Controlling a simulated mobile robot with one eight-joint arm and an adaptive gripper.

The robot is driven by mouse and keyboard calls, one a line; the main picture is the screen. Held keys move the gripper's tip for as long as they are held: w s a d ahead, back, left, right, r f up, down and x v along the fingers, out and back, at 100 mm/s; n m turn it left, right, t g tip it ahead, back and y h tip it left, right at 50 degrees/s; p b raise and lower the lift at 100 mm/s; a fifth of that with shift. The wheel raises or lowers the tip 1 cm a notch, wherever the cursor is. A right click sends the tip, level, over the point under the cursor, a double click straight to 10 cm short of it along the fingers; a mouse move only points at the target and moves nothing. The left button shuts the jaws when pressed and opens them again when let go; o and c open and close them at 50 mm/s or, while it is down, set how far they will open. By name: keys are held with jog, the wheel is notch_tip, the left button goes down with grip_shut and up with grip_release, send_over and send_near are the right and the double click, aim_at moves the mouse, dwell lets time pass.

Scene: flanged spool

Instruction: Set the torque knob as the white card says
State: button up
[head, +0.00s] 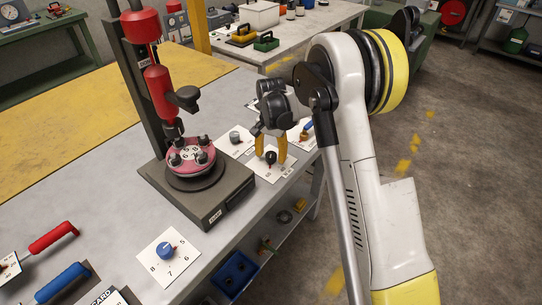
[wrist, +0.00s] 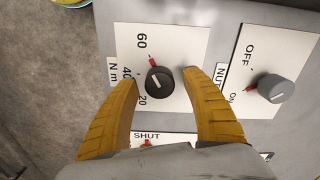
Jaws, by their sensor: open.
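The black torque knob (wrist: 159,82) sits on a white dial plate (wrist: 185,45) marked 20, 40, 60 and N m. Its red pointer (wrist: 153,63) points up and slightly left in the wrist view, toward the 60 side. The knob also shows in the head view (head: 270,157). My gripper (wrist: 160,78) is open, with one yellow finger on each side of the knob and gaps between. In the head view my gripper (head: 271,150) is over the dial plate. A white card (head: 108,297) is cut off at the bottom edge, its setting unreadable.
A grey OFF/ON knob (wrist: 274,88) stands close beside the right finger. A plate marked SHUT (wrist: 150,138) lies near my gripper. The flanged spool (head: 190,155) sits on a dark stand under a red tool (head: 158,90). A blue knob (head: 165,250) is nearer the front.

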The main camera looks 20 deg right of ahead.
aim_at(271, 154)
notch_tip(271, 154, up, 12)
jog(key=shift+f, duration=0.2)
jog(key=shift+s, duration=0.1)
dwell(0.3)
jog(key=s+r+n+t, duration=0.3)
jog(key=s+r+n, duration=0.1)
jog(key=s+r, duration=0.85)
jog(key=s+f+n+t, duration=0.1)
jog(key=s+n+t, duration=0.1)
jog(key=s, duration=0.6)
jog(key=s+f+n+t, duration=0.2)
jog(key=s, duration=0.7)
jog(key=shift+f, duration=0.3)
jog(key=shift+s, duration=0.1)
